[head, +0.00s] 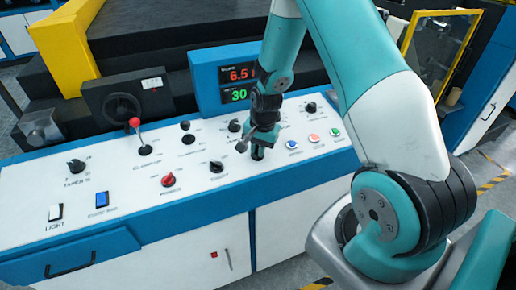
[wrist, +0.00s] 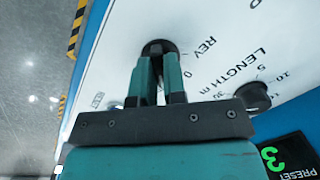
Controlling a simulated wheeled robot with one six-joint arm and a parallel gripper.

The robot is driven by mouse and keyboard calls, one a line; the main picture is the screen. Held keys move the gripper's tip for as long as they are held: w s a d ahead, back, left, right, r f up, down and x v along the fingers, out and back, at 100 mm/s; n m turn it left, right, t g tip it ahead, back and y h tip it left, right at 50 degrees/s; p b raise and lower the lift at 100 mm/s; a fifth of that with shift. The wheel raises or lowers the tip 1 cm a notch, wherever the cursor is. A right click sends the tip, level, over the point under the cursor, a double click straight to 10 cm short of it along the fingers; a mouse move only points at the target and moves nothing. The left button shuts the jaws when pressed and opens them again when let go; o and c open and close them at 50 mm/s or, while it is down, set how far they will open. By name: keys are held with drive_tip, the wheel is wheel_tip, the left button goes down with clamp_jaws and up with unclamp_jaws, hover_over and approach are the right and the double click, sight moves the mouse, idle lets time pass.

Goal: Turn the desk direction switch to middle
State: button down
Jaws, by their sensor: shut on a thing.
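The direction switch (wrist: 158,46) is a round black knob on the white desk panel. In the wrist view it sits between my fingertips, with "REV" and "0" printed beside it. My gripper (wrist: 158,62) is shut on the knob, its two teal fingers reaching down to it. In the head view my gripper (head: 257,145) stands over the panel near its front right part and covers most of the switch. The knob's pointer is hidden by the fingers, so I cannot tell which mark it is at.
The length knob (wrist: 254,95) is close by on the panel. Blue, red and green buttons (head: 314,137) lie right of my gripper. A black knob (head: 216,166) and a red knob (head: 168,180) lie left. A red-topped lever (head: 138,135) and a display (head: 237,85) stand up from the desk.

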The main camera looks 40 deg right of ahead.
drive_tip(key=n+b, duration=0.1)
drive_tip(key=n, duration=0.3)
drive_tip(key=shift+a+n+g+h+b, duration=0.1)
drive_tip(key=shift+n+g+h+b, duration=0.25)
drive_tip(key=shift+n, duration=1.85)
drive_tip(key=c, duration=1.2)
unclamp_jaws()
drive_tip(key=r, duration=0.5)
drive_tip(key=r+b, duration=0.1)
drive_tip(key=r, duration=0.5)
drive_tip(key=r+b, duration=0.1)
drive_tip(key=r, duration=0.5)
drive_tip(key=shift+s+a+r, duration=0.1)
drive_tip(key=shift+s+r, duration=0.1)
drive_tip(key=shift+s, duration=0.15)
